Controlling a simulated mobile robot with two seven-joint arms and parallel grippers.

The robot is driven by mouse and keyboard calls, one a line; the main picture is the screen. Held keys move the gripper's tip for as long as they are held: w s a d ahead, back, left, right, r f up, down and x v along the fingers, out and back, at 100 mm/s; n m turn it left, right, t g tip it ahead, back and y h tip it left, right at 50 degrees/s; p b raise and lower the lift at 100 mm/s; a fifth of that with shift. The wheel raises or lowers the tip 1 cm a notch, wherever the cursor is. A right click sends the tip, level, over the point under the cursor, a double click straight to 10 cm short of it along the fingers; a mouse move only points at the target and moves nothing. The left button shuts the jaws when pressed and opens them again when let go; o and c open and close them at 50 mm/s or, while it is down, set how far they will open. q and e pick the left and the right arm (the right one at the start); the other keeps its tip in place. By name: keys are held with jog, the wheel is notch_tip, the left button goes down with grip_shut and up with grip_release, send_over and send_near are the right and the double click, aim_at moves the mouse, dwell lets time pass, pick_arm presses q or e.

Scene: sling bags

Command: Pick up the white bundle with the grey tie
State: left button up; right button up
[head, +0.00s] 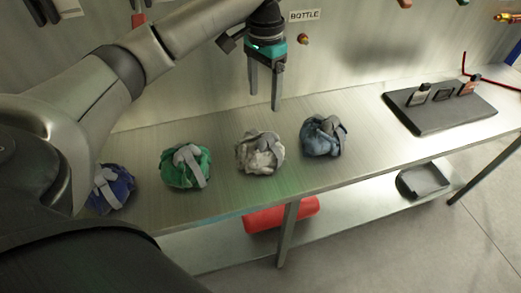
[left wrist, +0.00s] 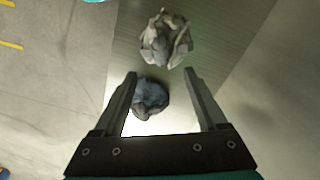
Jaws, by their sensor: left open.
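The white bundle with a grey tie (head: 259,153) sits on the metal bench between a green bundle (head: 184,166) and a grey-blue bundle (head: 320,138). In the left wrist view the white bundle (left wrist: 164,42) lies beyond my fingertips, near the top. My left gripper (head: 264,101) is open and empty, pointing down above the bench, apart from the bundles. In the left wrist view the grey-blue bundle (left wrist: 150,95) shows between the fingers of my left gripper (left wrist: 160,73), below them. My right gripper is not in view.
A dark blue bundle (head: 111,188) sits at the bench's left, partly behind my arm. A dark tray (head: 436,120) with several small items stands at the right. A red cylinder (head: 281,215) and a grey bin (head: 423,180) are on the lower shelf. A BOTTLE label (head: 304,16) is on the wall.

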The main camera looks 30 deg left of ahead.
pick_arm(q)
jog(key=b, duration=0.1)
send_over(264, 138)
notch_tip(264, 138, down, 9)
jog(key=shift+s+a, duration=0.15)
jog(key=shift+f+b, duration=0.3)
jog(key=shift+f, duration=2.6)
jog(key=shift+c, duration=0.3)
grip_shut()
jog(key=shift+r, duration=0.1)
